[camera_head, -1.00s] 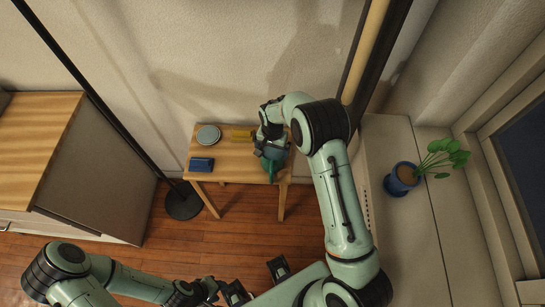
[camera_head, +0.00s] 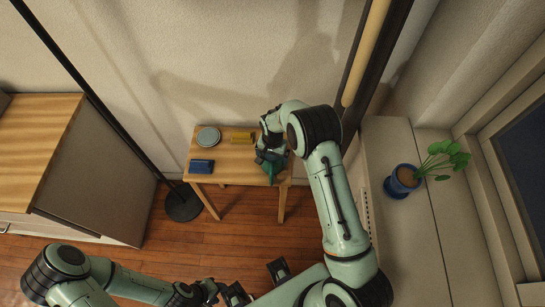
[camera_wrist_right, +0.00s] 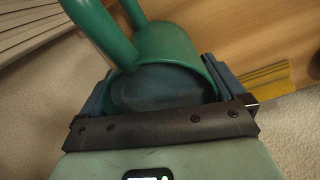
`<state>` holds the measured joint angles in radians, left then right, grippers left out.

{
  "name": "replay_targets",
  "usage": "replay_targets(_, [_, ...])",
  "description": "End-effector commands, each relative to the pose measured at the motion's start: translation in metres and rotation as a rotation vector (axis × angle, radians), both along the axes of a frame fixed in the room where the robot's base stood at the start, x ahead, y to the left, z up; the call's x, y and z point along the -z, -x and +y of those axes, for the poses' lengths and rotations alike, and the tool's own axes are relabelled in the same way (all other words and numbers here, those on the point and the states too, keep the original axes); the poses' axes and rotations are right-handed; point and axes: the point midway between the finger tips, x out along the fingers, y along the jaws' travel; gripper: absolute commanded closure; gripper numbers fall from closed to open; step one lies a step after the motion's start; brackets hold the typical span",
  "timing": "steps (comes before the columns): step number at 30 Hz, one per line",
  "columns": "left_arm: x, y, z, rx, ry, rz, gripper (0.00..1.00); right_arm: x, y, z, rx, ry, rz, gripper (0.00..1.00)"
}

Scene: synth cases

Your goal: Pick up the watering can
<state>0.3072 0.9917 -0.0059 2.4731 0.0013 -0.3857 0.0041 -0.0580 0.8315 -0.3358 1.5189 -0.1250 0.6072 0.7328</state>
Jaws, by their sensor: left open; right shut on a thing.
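The green watering can (camera_head: 271,171) shows at the right end of the small wooden table (camera_head: 232,173) in the head view, partly hidden by my right gripper (camera_head: 268,153). In the right wrist view the can (camera_wrist_right: 172,45) lies between the blue-grey fingers of my right gripper (camera_wrist_right: 160,80), which is shut on it. Its round dark opening faces the camera and its handle is at the upper left. I cannot tell whether the can touches the table. My left gripper (camera_head: 252,283) is open and empty at the bottom of the head view, well away from the can.
A blue box (camera_head: 201,166), a grey round dish (camera_head: 208,137) and a yellow block (camera_head: 242,137) are on the table. The yellow block (camera_wrist_right: 262,76) also shows in the right wrist view. A potted plant (camera_head: 402,180) is at the right. A black lamp base (camera_head: 183,205) stands left of the table.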

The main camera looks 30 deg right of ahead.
Motion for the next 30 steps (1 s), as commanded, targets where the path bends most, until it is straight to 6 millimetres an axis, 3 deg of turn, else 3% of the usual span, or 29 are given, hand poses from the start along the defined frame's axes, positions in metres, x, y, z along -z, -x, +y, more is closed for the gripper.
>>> replay_targets(8, [-0.001, 0.0, 0.0, 0.0, 0.0, 0.0, 0.57, -0.027, -0.002, 0.001, -0.001, -0.001, -0.006, 0.61])
replay_targets(21, [-0.006, -0.003, 0.0, 0.0, 0.0, -0.003, 0.57, -0.139, -0.002, 0.0, 0.0, -0.001, -0.01, 0.61])
replay_targets(30, [-0.01, -0.005, 0.0, 0.0, 0.0, -0.006, 0.57, -0.19, -0.001, 0.0, 0.0, -0.001, -0.006, 0.61])
